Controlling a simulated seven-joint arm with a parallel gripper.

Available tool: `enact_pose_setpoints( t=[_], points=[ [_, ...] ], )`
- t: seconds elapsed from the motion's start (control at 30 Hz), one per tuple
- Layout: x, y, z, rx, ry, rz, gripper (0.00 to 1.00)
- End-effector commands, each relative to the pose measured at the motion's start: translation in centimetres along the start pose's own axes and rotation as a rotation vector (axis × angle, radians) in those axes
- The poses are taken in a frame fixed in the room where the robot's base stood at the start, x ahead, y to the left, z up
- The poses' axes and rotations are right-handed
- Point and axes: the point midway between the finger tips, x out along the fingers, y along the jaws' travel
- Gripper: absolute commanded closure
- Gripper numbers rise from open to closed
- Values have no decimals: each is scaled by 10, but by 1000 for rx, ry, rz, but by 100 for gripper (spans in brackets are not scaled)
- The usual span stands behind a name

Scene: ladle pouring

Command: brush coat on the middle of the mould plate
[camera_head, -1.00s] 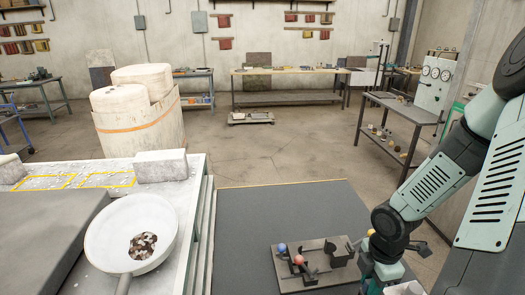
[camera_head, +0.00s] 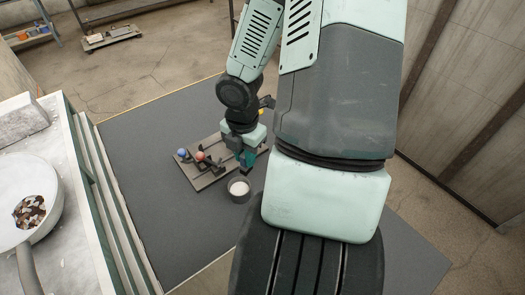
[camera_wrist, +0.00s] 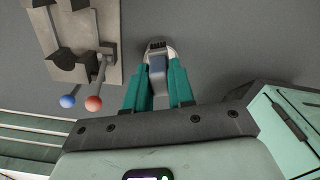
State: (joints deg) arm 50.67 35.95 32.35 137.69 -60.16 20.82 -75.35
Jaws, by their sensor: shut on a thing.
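My gripper (camera_head: 247,160) is shut on a small brush, seen in the wrist view as a grey-blue block with dark bristles (camera_wrist: 157,46) between the teal fingers (camera_wrist: 157,82). In the head view the brush is hard to make out. A small grey pot (camera_head: 239,190) with white coat inside stands on the dark grey floor mat, just below the gripper in the picture. In the wrist view its pale round shape (camera_wrist: 171,50) shows behind the bristles. I cannot tell whether the bristles touch the coat.
A white pan (camera_head: 45,190) with dark and pale pieces sits on the white bench at left. The mat (camera_head: 150,215) is clear left of the board.

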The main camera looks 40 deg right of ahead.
Motion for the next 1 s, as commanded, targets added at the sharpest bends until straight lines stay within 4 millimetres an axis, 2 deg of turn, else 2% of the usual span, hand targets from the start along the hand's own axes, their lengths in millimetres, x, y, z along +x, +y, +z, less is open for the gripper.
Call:
enact_pose_setpoints(
  t=[0.1, 0.2, 0.6, 1.0],
  points=[
    [-9, 4, -24, -130, -2, -3, 100],
    [-9, 5, -32, -180, -3, -5, 100],
    [19, 4, -33, -184, -2, -5, 100],
    [23, 4, -32, -183, -3, -4, 100]
  ],
)
